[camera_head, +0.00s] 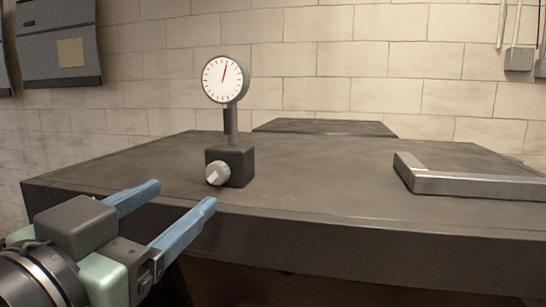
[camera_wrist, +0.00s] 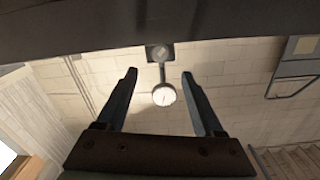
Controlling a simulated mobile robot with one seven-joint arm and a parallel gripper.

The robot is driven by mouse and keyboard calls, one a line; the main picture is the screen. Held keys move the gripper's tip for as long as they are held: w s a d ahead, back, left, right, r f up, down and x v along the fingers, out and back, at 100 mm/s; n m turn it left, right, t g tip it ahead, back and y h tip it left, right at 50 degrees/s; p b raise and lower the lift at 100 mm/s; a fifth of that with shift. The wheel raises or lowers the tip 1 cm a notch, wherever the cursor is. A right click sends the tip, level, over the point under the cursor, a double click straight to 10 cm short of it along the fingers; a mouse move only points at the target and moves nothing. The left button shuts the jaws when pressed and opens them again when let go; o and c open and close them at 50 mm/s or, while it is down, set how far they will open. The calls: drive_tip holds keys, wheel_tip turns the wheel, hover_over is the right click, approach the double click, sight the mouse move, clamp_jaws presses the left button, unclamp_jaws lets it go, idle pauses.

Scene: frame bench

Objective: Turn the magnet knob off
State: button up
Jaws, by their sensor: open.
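A dark magnetic base (camera_head: 238,164) stands upright on the dark bench top (camera_head: 310,195), near its front edge. A light grey magnet knob (camera_head: 217,173) sits on its front left face. A short post carries a round white dial gauge (camera_head: 223,79) with a red needle. My gripper (camera_head: 180,204), with two blue fingers, is open and empty, in front of the bench to the lower left of the knob and apart from it. In the wrist view my open gripper (camera_wrist: 158,75) frames the dial gauge (camera_wrist: 164,95), and the base (camera_wrist: 159,52) shows upside down beyond it.
A metal square (camera_head: 470,185) lies on the right of the bench. A raised dark slab (camera_head: 325,127) is at the back. The bench's thick front edge (camera_head: 330,235) lies close to my fingers. The bench top between the base and the metal square is clear.

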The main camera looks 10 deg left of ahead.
sight(215, 173)
drive_tip(key=w+p, duration=0.2)
drive_tip(key=w, duration=0.2)
drive_tip(key=w+p, duration=0.1)
drive_tip(key=w, duration=0.3)
drive_tip(key=shift+w+d+r+p, duration=0.1)
drive_tip(key=shift+w+d+p, duration=0.1)
drive_tip(key=shift+w+p, duration=0.15)
drive_tip(key=shift+w, duration=0.6)
drive_tip(key=shift+c, duration=0.2)
clamp_jaws()
